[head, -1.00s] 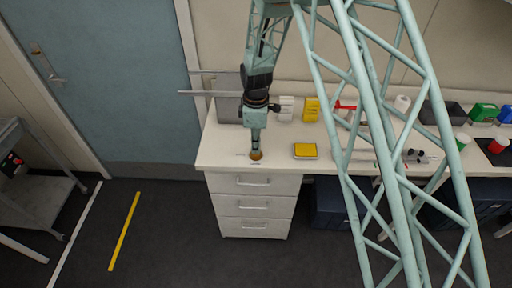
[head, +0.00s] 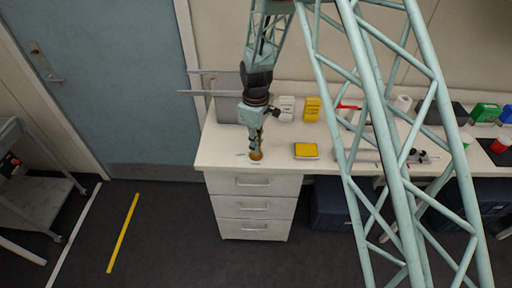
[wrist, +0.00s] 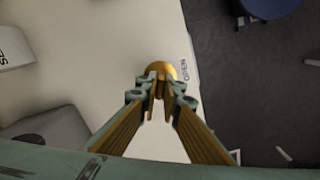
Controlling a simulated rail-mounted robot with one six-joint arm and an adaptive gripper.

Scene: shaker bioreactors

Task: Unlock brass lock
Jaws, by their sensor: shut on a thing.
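The brass lock (head: 256,156) is a small round brass-coloured piece at the front left of the white bench top. In the wrist view the lock (wrist: 161,68) shows between and just past my fingertips, which partly hide it. My gripper (head: 257,148) points down over it and is shut on it. The gripper's two fingers (wrist: 160,82) converge on the lock in the wrist view. A printed OPEN label (wrist: 187,70) is on the bench beside the lock.
A yellow-topped box (head: 306,151) lies right of the lock. White (head: 286,108) and yellow (head: 312,109) containers stand behind it. A grey block (head: 229,108) stands at the back left. The bench's front edge is close to the lock, above the drawers (head: 254,205).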

